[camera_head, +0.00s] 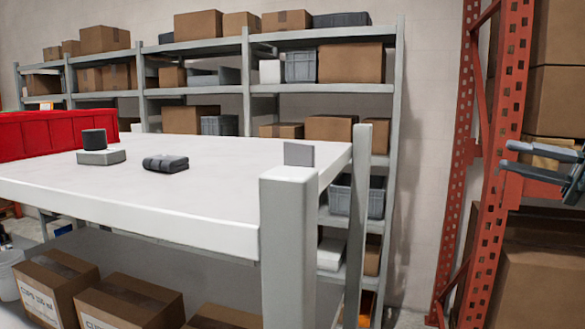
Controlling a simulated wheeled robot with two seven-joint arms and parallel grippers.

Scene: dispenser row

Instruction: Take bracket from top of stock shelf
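The stock shelf (215,222) is a white-topped rack with grey corner posts, and it fills the middle and left. A small flat grey piece (299,153), possibly the bracket, stands upright on the top near the right corner; its lower part is hidden behind the front post. My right gripper (508,156) is at the right edge of the view, its two dark fingers pointing left and spread apart with nothing between them. It is well to the right of the shelf top, in front of the orange rack. My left gripper is not in view.
On the shelf top are a dark cylinder (94,139) on a pale block (101,157), a dark folded item (165,163) and a red bin row (55,136). Cardboard boxes (130,302) sit below. An orange upright (497,150) stands right. The top's middle is clear.

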